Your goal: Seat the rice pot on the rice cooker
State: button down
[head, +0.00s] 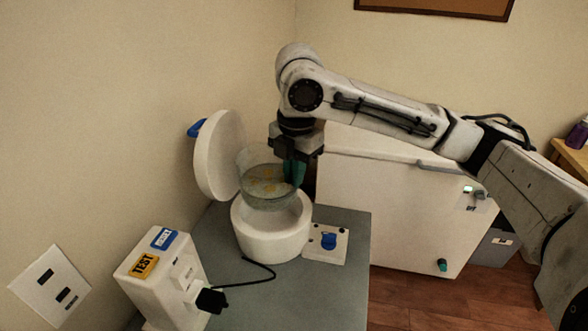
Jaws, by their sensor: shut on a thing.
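The rice cooker (270,240) is a round white body on the grey table, with its round white lid (217,155) standing open at its left. The rice pot (264,190) is a see-through bowl with yellowish bits in it. It is over the cooker's opening, its lower part at or just inside the white rim; I cannot tell whether it rests on the bottom. My gripper (294,172), with teal fingers, points down and is shut on the pot's right rim. The finger hides part of that rim.
A blue knob (328,241) sits on a white plate at the cooker's right. A white box (162,275) with a "TEST" label and a black plug (210,301) stands front left, its cord on the table. A white chest (390,200) stands behind right. The grey table (320,300) is clear in front.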

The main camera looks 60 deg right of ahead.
jog(key=shift+f+b, duration=3.6)
jog(key=shift+f, duration=2.05)
jog(key=shift+f, duration=0.25)
jog(key=c, duration=1.2)
grip_release()
jog(key=shift+c, duration=0.2)
jog(key=shift+o, duration=0.3)
jog(key=shift+f, duration=0.1)
jog(key=shift+f, duration=0.1)
notch_tip(320, 180, up, 11)
jog(key=shift+s+p, duration=0.15)
jog(key=shift+p, duration=0.15)
